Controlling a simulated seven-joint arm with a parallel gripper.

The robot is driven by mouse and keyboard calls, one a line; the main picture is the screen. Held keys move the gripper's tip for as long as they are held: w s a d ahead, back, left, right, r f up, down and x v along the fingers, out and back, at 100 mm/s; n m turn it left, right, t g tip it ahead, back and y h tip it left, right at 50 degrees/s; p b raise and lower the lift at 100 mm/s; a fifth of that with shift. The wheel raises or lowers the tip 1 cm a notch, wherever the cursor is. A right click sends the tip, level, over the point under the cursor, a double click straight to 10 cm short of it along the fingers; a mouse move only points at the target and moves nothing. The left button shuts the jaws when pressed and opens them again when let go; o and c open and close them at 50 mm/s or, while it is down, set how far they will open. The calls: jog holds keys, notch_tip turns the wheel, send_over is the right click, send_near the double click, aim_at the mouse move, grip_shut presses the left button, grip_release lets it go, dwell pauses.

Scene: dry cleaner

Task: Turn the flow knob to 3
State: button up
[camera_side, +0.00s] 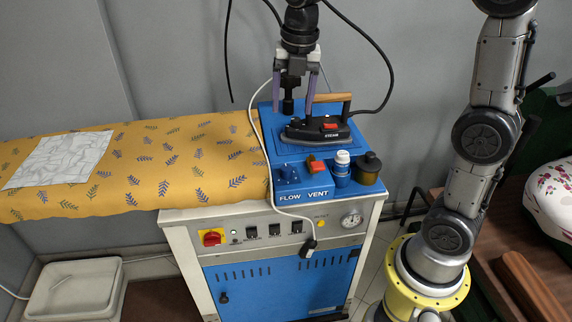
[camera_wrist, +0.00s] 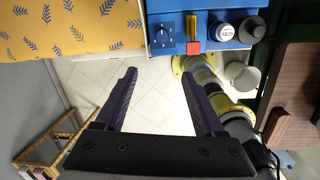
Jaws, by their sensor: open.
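The flow knob (camera_side: 287,173) is a small dark-blue dial on the blue top panel, above the word FLOW. In the wrist view the flow knob (camera_wrist: 163,36) sits near the top edge, with small white marks around it. Its exact setting is too small to read. My gripper (camera_side: 293,111) is above the blue station, higher than the knob and towards the back, beside the iron. In the wrist view my gripper (camera_wrist: 158,74) has two purple fingers spread apart with nothing between them. The fingers are clear of the knob.
The orange vent lever (camera_side: 316,164), a white-capped blue bottle (camera_side: 342,168) and a dark jar (camera_side: 368,168) stand right of the knob. A black iron (camera_side: 318,128) lies behind it. A yellow patterned ironing board (camera_side: 180,165) is left. A white cable hangs close left of the knob.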

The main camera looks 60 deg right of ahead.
jog(key=g, duration=0.2)
send_near(286, 167)
jog(key=f, duration=0.9)
jog(key=shift+s+d, duration=0.15)
jog(key=shift+s, duration=0.15)
jog(key=shift+c, duration=0.3)
grip_shut()
